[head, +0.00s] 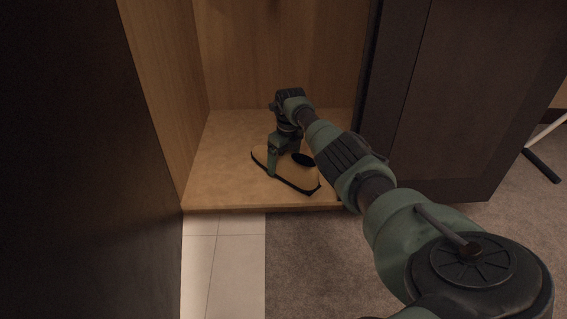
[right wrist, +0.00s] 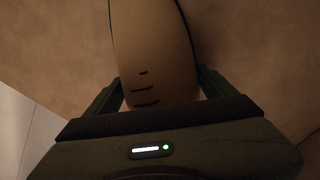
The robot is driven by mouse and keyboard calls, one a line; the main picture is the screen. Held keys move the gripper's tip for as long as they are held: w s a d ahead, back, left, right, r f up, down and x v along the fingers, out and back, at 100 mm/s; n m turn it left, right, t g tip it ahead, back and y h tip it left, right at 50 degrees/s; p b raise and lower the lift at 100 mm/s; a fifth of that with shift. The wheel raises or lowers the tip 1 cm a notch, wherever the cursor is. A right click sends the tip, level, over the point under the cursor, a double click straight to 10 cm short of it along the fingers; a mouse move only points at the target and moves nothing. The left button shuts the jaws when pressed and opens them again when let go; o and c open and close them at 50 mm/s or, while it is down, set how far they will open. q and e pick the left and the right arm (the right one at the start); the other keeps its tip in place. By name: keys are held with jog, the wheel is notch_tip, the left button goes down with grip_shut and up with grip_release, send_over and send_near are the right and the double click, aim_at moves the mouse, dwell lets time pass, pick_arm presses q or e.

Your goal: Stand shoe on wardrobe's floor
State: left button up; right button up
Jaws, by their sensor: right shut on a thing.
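The tan shoe (head: 304,178) with a dark sole edge is on or just above the wooden floor of the wardrobe (head: 222,150), sole down. My right gripper (head: 283,163) reaches down into the wardrobe and is shut on the shoe. In the right wrist view the shoe (right wrist: 155,55) with short dark stripes lies between the two fingers of the gripper (right wrist: 160,98). The arm hides part of the shoe, and I cannot tell whether its sole fully touches the floor. My left gripper is not in view.
A dark wardrobe door (head: 450,110) stands at the right, and a dark panel (head: 80,160) fills the left. Wooden side and back walls enclose the shoe. In front are pale tiles (head: 225,265) and a grey-brown carpet (head: 310,270).

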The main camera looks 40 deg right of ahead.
aim_at(287, 151)
jog(key=o, duration=1.6)
jog(key=shift+o, duration=0.2)
jog(key=r+p, duration=0.3)
jog(key=r, duration=0.1)
jog(key=s+r+p, duration=0.1)
jog(key=r+p, duration=0.2)
jog(key=r, duration=0.1)
jog(key=r+p, duration=0.3)
jog(key=r, duration=0.1)
jog(key=shift+s, duration=0.25)
